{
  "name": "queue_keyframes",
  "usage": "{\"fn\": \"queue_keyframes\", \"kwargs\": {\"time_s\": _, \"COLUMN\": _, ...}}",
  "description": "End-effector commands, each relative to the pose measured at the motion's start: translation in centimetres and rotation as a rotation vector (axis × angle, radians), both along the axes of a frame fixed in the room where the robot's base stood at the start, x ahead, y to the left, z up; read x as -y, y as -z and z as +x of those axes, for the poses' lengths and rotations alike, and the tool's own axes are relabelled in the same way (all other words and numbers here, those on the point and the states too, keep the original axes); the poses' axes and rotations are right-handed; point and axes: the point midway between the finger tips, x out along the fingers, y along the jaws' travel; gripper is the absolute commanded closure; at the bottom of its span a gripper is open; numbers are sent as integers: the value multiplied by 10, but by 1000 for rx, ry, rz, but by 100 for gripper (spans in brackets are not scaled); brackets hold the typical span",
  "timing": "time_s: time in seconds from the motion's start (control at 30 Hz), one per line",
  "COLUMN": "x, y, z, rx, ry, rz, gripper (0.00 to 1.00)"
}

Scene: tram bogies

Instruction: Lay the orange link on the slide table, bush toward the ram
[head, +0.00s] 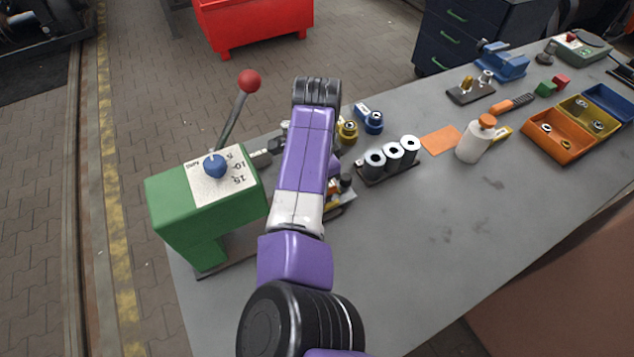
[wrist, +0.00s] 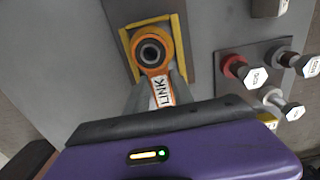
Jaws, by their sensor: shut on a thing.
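The orange link (wrist: 154,70) shows in the wrist view, with a dark round bush in its eye at the top and a white LINK label on its shank. My gripper (wrist: 160,98) is shut on the shank, a finger on each side. The eye appears over a dark plate with a yellow border (wrist: 128,45), which looks like the slide table. I cannot tell whether the link touches it. In the head view my arm hides the gripper and the link. The green press (head: 205,205) stands left of my arm; the ram cannot be clearly made out.
Several hex-headed tools (wrist: 283,57) stand on a dark plate right of the link. A rack of three bushes (head: 390,160), an orange mat (head: 440,140), a white bottle (head: 473,142) and bins (head: 556,140) are farther right. The front bench top is clear. A red-knobbed lever (head: 249,82) rises from the press.

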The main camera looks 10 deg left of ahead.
Motion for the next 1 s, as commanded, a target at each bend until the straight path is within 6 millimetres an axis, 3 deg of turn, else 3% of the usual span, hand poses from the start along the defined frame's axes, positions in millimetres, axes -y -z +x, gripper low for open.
{"fn": "queue_keyframes", "kwargs": {"time_s": 0.4, "x": 0, "y": 8, "z": 1, "rx": 2, "ry": 0, "rz": 0, "gripper": 100}}
{"fn": "queue_keyframes", "kwargs": {"time_s": 0.43, "x": 0, "y": 7, "z": 1, "rx": 2, "ry": 1, "rz": 0, "gripper": 65}}
{"fn": "queue_keyframes", "kwargs": {"time_s": 0.53, "x": 0, "y": 7, "z": 0, "rx": 2, "ry": 0, "rz": 0, "gripper": 46}}
{"fn": "queue_keyframes", "kwargs": {"time_s": 0.87, "x": 0, "y": 8, "z": 0, "rx": 0, "ry": 0, "rz": 0, "gripper": 46}}
{"fn": "queue_keyframes", "kwargs": {"time_s": 1.0, "x": 0, "y": -5, "z": 1, "rx": 3, "ry": 1, "rz": -1, "gripper": 46}}
